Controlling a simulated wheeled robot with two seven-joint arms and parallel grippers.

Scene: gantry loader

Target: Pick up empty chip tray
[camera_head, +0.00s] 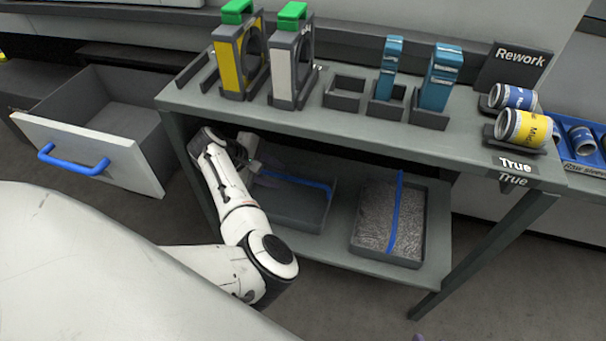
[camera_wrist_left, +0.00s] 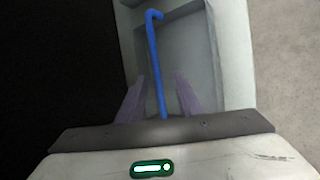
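The empty chip tray (camera_head: 297,209) is a dark grey, shallow tray with a blue bar across it, on the left of the lower shelf. It also shows in the left wrist view (camera_wrist_left: 203,55), its blue bar (camera_wrist_left: 157,60) running between my fingers. My left gripper (camera_head: 268,167) reaches under the tabletop at the tray's left end. In the left wrist view the gripper (camera_wrist_left: 160,77) is open, a purple finger on either side of the bar; contact cannot be told. A purple tip at the head view's bottom edge looks like my right gripper (camera_head: 419,338); the rest is hidden.
A second tray (camera_head: 417,250), filled with grey chips, stands right of the empty one on the shelf (camera_head: 340,247). The tabletop (camera_head: 300,118) above holds fixtures and labelled cylinders. An open drawer (camera_head: 95,150) juts out at left.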

